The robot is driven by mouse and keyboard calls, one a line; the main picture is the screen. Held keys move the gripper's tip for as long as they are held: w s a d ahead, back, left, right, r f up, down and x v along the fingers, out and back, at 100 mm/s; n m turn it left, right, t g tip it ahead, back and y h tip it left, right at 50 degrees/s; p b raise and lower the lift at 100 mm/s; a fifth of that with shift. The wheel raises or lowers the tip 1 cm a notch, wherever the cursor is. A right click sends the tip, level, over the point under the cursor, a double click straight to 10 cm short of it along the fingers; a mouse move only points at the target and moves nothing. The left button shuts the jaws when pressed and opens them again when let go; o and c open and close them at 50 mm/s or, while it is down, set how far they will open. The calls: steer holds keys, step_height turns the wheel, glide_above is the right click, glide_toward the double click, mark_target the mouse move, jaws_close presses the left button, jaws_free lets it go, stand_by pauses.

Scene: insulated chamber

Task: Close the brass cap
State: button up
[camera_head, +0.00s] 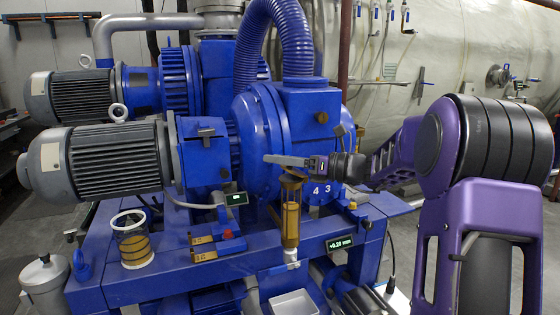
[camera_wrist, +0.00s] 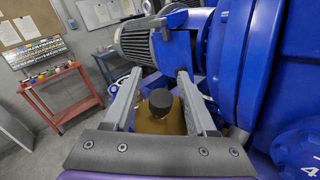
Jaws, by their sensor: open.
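The brass cap (camera_wrist: 160,122), with a black round knob (camera_wrist: 160,101) on top, shows between my fingers in the wrist view. In the head view the brass cap (camera_head: 291,181) is at the top of an upright amber-filled glass cylinder (camera_head: 291,222), just below my gripper (camera_head: 270,159). My gripper is open, with one finger on each side of the knob in the wrist view (camera_wrist: 160,74). No finger visibly touches the cap. The cap's lower edge is hidden by my gripper's body, and I cannot tell how it sits on the cylinder.
Blue pump housing (camera_head: 268,130) and a grey motor (camera_head: 115,160) stand close behind and left. A glass jar with amber liquid (camera_head: 133,240) stands on the blue frame. A small display (camera_head: 340,243) is to the right. A red cart (camera_wrist: 62,92) stands farther off.

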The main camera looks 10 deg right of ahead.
jaws_close()
steer(key=shift+p, duration=0.35)
steer(key=f+n+h+p, duration=0.1)
steer(key=p, duration=0.1)
steer(key=a+f+n+g+h+p, duration=0.1)
steer(key=f+h, duration=0.1)
steer(key=shift+s+n+p, duration=0.1)
steer(key=shift+n+p, duration=0.3)
jaws_free()
steer(key=shift+r, duration=0.15)
